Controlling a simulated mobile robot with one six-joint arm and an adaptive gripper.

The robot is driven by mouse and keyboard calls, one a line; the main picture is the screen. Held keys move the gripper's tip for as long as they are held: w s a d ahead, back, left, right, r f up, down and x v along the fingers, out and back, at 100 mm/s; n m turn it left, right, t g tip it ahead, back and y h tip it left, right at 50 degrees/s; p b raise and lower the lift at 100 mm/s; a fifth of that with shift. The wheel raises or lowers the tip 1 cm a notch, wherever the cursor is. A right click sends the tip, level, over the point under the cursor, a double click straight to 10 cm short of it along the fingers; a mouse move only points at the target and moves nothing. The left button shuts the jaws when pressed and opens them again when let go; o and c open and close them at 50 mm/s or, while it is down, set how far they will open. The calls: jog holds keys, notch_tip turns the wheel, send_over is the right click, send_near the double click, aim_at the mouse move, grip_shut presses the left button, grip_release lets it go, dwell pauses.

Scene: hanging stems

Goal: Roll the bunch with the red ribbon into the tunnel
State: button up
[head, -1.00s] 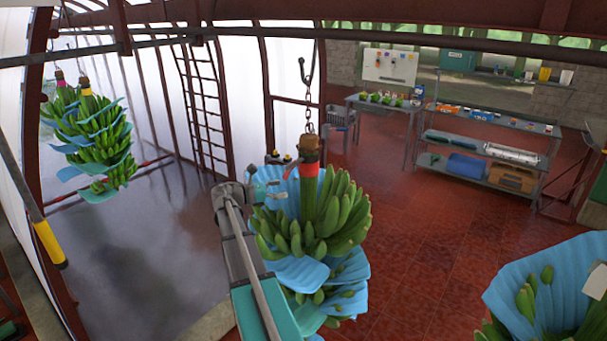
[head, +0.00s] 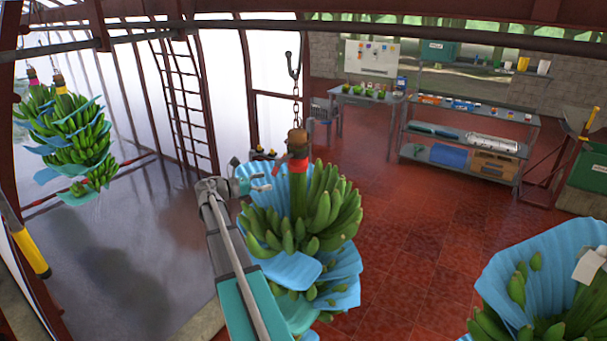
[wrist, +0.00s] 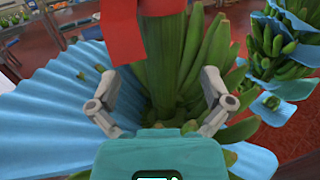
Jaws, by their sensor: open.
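The green banana bunch (head: 322,208) with the red ribbon (head: 297,166) hangs from a hook and chain in the middle of the head view, with blue sheets between its hands. My gripper (head: 262,184) is open just left of its stem, below the ribbon. In the wrist view the stem (wrist: 163,60) stands between and beyond my spread fingers (wrist: 160,97), and the red ribbon (wrist: 140,35) hangs across the top. I cannot tell whether a finger touches the bunch. A white-sheeted, arched structure (head: 118,85), apparently the tunnel, stands at the left over grey floor.
Bunches with pink (head: 32,74) and yellow (head: 60,90) ribbons hang at the left. Another blue-sheeted bunch (head: 510,275) is close at the lower right. An overhead rail (head: 400,45) crosses the top. A ladder (head: 185,100), shelves (head: 465,150) and a green bin (head: 590,170) stand farther back.

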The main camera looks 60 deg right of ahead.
aim_at(302, 173)
jog(key=x, duration=1.3)
jog(key=shift+s, duration=0.1)
jog(key=c, duration=1.1)
